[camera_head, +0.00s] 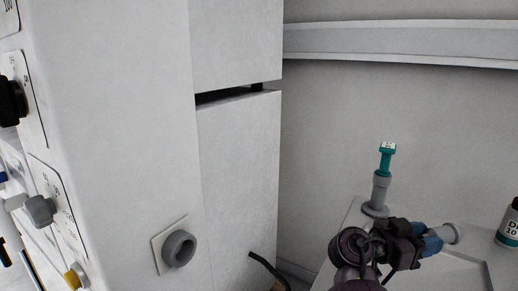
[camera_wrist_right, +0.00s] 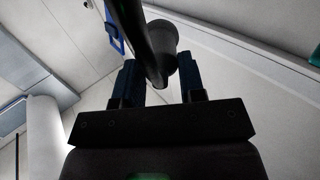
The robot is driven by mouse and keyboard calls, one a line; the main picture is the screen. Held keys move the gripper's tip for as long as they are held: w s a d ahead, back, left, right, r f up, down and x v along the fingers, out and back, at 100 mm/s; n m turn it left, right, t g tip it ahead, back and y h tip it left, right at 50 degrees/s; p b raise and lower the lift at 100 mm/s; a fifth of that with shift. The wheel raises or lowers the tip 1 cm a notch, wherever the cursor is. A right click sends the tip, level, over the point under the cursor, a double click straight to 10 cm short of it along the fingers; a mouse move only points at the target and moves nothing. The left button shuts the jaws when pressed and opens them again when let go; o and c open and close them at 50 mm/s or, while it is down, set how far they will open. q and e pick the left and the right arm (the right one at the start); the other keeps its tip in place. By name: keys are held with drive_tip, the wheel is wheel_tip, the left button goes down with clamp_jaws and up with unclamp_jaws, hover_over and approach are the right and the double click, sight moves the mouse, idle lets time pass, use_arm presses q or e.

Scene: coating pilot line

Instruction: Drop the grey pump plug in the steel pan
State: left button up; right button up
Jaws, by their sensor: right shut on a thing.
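My right gripper (camera_head: 436,239) is at the lower right of the head view, above a pale table. Its blue fingers are shut on the grey pump plug (camera_head: 453,233), whose rounded end sticks out to the right. In the right wrist view the plug (camera_wrist_right: 162,38) shows dark between the two fingers (camera_wrist_right: 160,78). A shallow grey rimmed shape below the gripper, at the bottom edge, looks like the steel pan (camera_head: 487,272). My arm hides part of it, and its inside is mostly cut off. My left gripper is not in view.
A grey and teal stand (camera_head: 381,190) stands upright on the table just behind my gripper. A labelled bottle (camera_head: 509,226) is at the right edge. A white cabinet (camera_head: 110,120) fills the left, with a grey round socket (camera_head: 179,248) and several knobs.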

drive_tip(key=shift+f, duration=0.1)
drive_tip(key=o, duration=1.1)
wheel_tip(320, 180, up, 20)
drive_tip(key=p, duration=0.3)
